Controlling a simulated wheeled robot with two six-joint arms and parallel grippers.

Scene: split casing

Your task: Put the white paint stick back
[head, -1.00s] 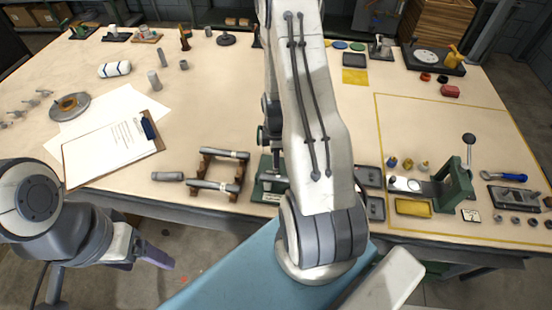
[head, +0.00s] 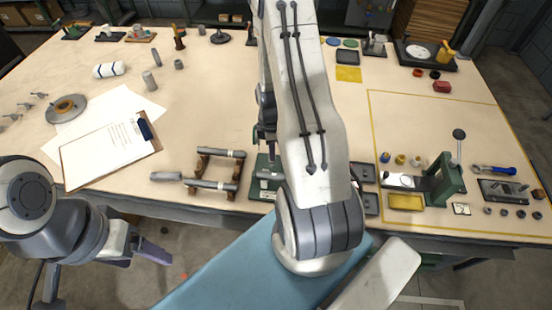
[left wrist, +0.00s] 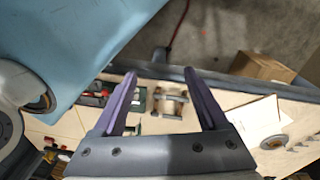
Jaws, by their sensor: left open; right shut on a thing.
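I cannot pick out the white paint stick in either view. Three small paint pots or sticks stand in a row on the right of the table: a blue-topped one (head: 385,157), a yellow one (head: 400,159) and another yellowish one (head: 416,161). My right gripper (head: 266,136) is mostly hidden behind my own right arm, above the green fixture (head: 262,190). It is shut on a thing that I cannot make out. My left gripper (head: 140,256) is open and empty off the table's front edge; its purple fingers show apart in the left wrist view (left wrist: 163,92).
A green press (head: 447,182) with a lever and a yellow tray (head: 406,202) stand at the right front. A wooden rack (head: 218,172) with grey cylinders lies left of the fixture. A clipboard (head: 105,152) lies at the left.

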